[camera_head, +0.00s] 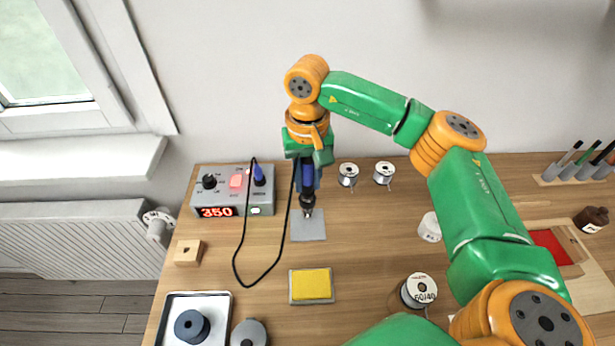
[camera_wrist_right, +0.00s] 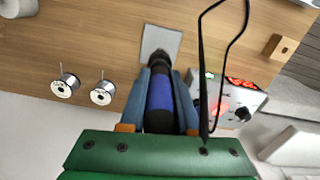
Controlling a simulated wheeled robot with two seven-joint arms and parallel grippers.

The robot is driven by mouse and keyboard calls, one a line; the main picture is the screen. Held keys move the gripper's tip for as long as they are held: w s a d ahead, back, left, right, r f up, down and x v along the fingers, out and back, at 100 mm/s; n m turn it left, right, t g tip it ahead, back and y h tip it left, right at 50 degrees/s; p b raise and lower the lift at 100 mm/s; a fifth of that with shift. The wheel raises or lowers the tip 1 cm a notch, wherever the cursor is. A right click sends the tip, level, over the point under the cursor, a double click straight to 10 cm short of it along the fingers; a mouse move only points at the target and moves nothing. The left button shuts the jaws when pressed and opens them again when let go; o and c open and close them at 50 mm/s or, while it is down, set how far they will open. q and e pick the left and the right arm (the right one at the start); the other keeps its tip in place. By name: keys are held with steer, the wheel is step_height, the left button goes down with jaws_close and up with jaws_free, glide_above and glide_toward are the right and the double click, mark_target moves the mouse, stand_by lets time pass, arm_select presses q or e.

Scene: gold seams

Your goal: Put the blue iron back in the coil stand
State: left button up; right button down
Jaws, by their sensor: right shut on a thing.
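The blue iron (camera_head: 307,177) is upright in my right gripper (camera_head: 307,184), over the grey plate (camera_head: 308,232). In the right wrist view the iron's blue grip (camera_wrist_right: 160,92) lies between the two fingers of the gripper (camera_wrist_right: 162,95), which are shut on it. A dark part with a metallic end (camera_head: 307,207) shows below the grip, above or on the plate. I cannot tell whether it is the iron's front end or the coil stand, nor whether the iron is inside the coil. The plate also shows in the wrist view (camera_wrist_right: 161,40). My left gripper is out of view.
The soldering station (camera_head: 227,201) reads 350, and its black cable (camera_head: 241,245) loops to the iron. A yellow sponge (camera_head: 311,284) lies in front of the plate. Wire spools (camera_head: 348,174) stand behind right. A wooden block (camera_head: 188,252) and tray (camera_head: 228,318) are left.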

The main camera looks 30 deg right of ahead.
mark_target(307, 161)
steer(key=shift+f+b, duration=0.7)
steer(key=shift+f, duration=0.3)
steer(key=shift+c, duration=0.3)
jaws_free()
step_height(307, 161, up, 7)
steer(key=p, duration=0.6)
steer(key=shift+r, duration=0.2)
steer(key=shift+f, duration=0.15)
